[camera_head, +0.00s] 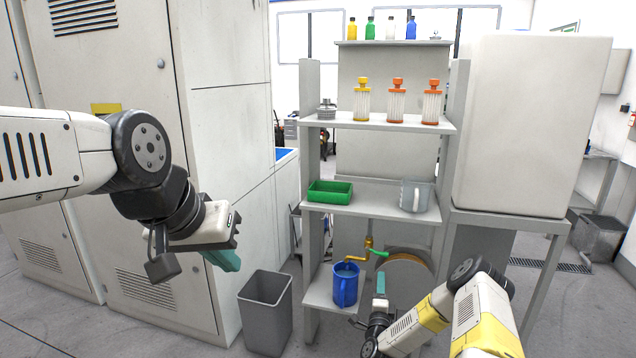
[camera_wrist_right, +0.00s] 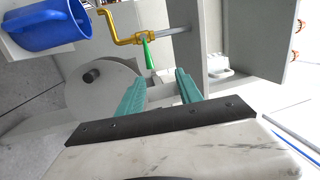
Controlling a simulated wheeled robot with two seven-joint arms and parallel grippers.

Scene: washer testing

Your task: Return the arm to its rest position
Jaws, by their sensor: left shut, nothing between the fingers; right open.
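My left gripper (camera_head: 228,262) hangs in front of the tall grey cabinets at the left of the head view, its teal fingers together with nothing seen between them. My right arm (camera_head: 440,310) comes in from the bottom right of the head view. My right gripper (camera_head: 380,284) is by the lower shelf, right of the blue mug (camera_head: 345,287). In the right wrist view its two teal fingers (camera_wrist_right: 163,92) are apart and empty. The blue mug (camera_wrist_right: 40,22) and the brass tap with a green handle (camera_wrist_right: 125,28) lie beyond the fingers there, apart from them.
The shelf rack holds a green tray (camera_head: 330,193), a grey mug (camera_head: 414,196), several filter cartridges (camera_head: 397,101) and small bottles above. A grey bin (camera_head: 265,312) stands on the floor left of the rack. A large white box (camera_head: 535,125) stands at right.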

